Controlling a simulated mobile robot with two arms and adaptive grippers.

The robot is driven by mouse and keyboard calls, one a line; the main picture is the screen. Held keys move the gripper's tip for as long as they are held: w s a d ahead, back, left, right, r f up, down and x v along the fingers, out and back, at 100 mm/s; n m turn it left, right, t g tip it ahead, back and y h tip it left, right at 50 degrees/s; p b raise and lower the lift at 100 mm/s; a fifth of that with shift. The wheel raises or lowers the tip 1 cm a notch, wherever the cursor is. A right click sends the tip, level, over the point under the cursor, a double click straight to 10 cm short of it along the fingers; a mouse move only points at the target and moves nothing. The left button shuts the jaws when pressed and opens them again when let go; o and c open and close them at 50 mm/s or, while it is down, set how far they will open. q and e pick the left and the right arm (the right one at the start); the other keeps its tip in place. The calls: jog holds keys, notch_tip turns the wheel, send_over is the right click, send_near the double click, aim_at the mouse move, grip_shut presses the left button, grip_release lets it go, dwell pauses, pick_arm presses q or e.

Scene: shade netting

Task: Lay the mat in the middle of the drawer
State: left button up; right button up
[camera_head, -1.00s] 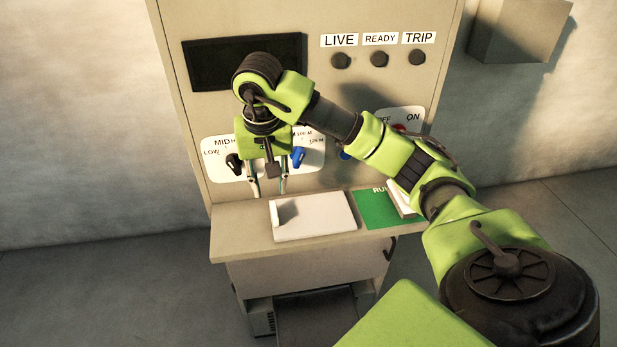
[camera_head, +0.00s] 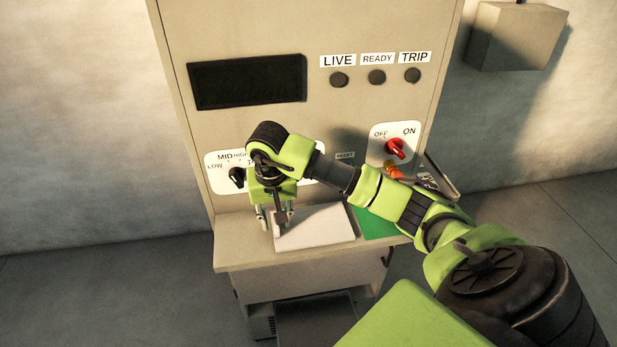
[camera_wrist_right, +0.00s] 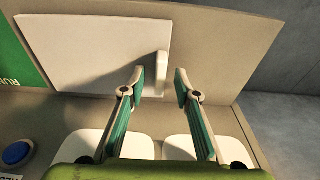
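No thing here is marked as the mat. A flat white slab (camera_head: 318,226) with an upright tab lies on the console's shelf; in the right wrist view the slab (camera_wrist_right: 90,50) and its tab (camera_wrist_right: 161,72) show clearly. A green pad (camera_head: 372,225) lies beside it, its lettering mostly covered by my arm. My right gripper (camera_head: 276,222) points down at the slab's left edge. In the right wrist view its open fingers (camera_wrist_right: 160,84) stand on either side of the tab, with gaps. My left gripper is out of view.
The console's upright panel behind carries a dark screen (camera_head: 248,82), a black knob (camera_head: 237,176) and a red switch (camera_head: 395,148). The shelf's front edge (camera_head: 310,254) is bare.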

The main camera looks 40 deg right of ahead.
jog(key=shift+c, duration=0.3)
grip_shut()
jog(key=shift+r, duration=0.1)
